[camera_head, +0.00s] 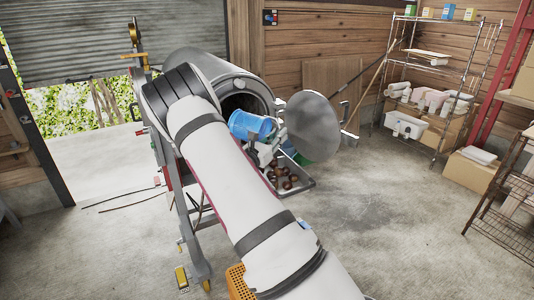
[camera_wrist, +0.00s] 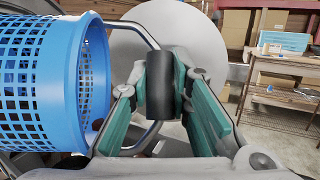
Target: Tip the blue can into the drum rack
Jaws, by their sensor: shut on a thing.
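The blue can (camera_head: 250,126) is a perforated bucket with a metal loop handle. It lies tilted on its side in front of the dark round mouth of the grey drum (camera_head: 212,66). In the wrist view the blue can (camera_wrist: 40,75) fills the left side, and its contents cannot be made out. My gripper (camera_wrist: 162,88) has its green-sided fingers closed around the black grip of the handle. The drum's inside is dark, and I cannot make out a rack in it. My arm covers part of the drum and its stand.
A round metal lid (camera_head: 313,127) stands open right of the drum mouth. A tray (camera_head: 305,186) below holds brown round things. An orange crate (camera_head: 238,282) is on the floor beside my arm. Shelves (camera_head: 440,75) stand at the right.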

